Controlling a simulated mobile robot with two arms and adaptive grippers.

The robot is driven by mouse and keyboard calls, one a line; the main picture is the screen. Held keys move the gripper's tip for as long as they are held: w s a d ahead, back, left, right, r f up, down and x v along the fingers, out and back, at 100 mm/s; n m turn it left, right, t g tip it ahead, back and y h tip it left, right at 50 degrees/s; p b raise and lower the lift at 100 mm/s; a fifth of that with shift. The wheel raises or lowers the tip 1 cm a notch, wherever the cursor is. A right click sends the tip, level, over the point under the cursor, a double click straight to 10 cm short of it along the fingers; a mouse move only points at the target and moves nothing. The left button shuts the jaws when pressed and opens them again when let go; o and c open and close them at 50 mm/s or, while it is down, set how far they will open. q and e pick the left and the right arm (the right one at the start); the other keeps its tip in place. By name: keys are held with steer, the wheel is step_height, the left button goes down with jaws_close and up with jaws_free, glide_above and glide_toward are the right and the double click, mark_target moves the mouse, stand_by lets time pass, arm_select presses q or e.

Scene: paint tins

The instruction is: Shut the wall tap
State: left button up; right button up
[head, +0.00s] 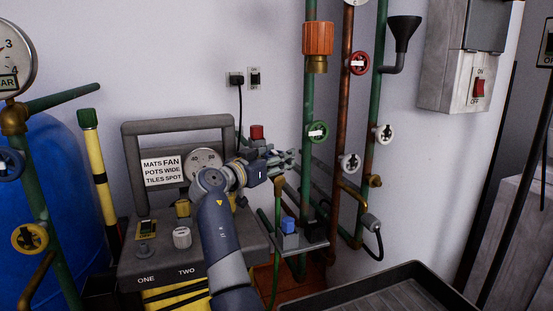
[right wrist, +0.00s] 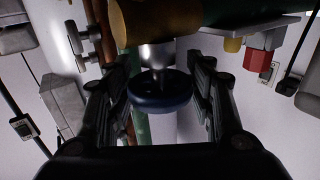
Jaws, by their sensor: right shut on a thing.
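My right gripper (head: 282,160) is at the wall pipes, just right of the grey machine. In the right wrist view its two fingers (right wrist: 160,95) stand on either side of a dark blue round tap handle (right wrist: 160,91) and are shut on it. The handle sits on a silver stem (right wrist: 157,55) below a brass body (right wrist: 150,20), joined to a green pipe (right wrist: 235,8). In the head view the gripper hides this handle, so its turn position cannot be told. My left gripper is not in view.
Other handwheels are close: green (head: 318,132), red (head: 359,63) and white (head: 349,163). The grey machine (head: 130,262) has a frame and gauge (head: 203,157). A black tray (head: 405,272) lies at the lower right; a blue barrel (head: 65,180) stands left.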

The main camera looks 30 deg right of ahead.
stand_by(0.3)
steer(key=o, duration=1.1)
steer(key=v, duration=0.7)
steer(key=shift+s+a, duration=0.1)
steer(key=shift+a, duration=0.15)
steer(key=shift+f, duration=0.1)
